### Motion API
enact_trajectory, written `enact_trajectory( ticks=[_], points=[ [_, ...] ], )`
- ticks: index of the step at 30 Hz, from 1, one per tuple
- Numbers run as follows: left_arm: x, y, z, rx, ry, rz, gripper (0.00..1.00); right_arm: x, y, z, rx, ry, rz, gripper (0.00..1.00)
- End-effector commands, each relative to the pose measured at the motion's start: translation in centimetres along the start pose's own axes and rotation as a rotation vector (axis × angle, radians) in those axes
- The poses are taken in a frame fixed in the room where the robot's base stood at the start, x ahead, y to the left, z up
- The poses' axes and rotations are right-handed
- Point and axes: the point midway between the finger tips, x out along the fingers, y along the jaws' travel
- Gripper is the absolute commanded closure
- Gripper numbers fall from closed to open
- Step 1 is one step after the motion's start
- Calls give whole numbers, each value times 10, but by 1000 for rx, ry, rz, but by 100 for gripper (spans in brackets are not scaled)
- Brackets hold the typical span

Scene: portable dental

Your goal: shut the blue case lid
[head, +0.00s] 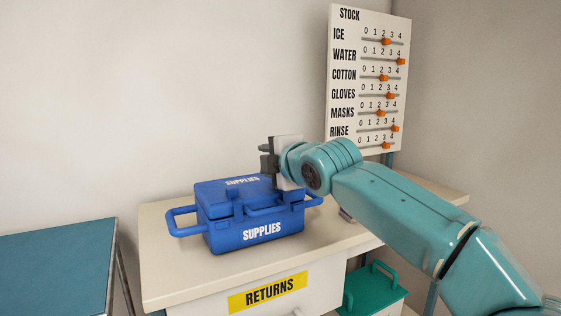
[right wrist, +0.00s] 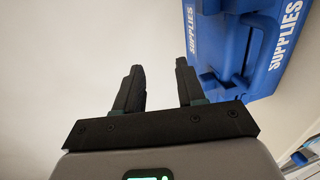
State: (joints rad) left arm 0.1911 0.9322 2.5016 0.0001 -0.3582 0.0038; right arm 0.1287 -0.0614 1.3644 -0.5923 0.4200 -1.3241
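The blue supplies case (head: 235,238) stands on the cream counter, with SUPPLIES lettered on its front. Its blue lid (head: 222,192) lies down over the body and looks shut or nearly so; I cannot tell if a small gap remains. The case's lettered side also shows at the upper right of the right wrist view (right wrist: 232,45). My right gripper (head: 267,157) is just above the lid's back right part, pointing left. In the right wrist view its two dark fingers (right wrist: 158,70) are apart with nothing between them. My left gripper is not in view.
The cream counter (head: 165,275) has a yellow RETURNS label (head: 268,292) on its front. A STOCK board (head: 350,80) with orange sliders stands behind at the right. A green crate (head: 375,290) sits low at the right. A blue-topped table (head: 50,265) stands at the left.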

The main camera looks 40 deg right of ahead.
Motion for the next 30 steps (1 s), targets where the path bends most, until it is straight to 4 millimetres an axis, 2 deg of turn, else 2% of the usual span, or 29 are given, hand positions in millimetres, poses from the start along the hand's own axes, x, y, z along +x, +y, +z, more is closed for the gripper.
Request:
enact_trajectory(
  ticks=[5, 12, 18, 24, 30],
  points=[
    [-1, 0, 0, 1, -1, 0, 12, -30, 2, 0, 0, 2, 4, 61],
    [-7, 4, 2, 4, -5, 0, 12, -95, 3, -1, 0, 3, 5, 61],
    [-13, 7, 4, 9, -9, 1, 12, -139, 1, 0, 0, 3, 2, 61],
    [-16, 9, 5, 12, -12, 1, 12, -160, 0, 0, 0, 2, 1, 61],
    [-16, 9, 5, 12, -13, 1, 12, -162, -1, 1, 1, 0, -1, 61]
  ],
)
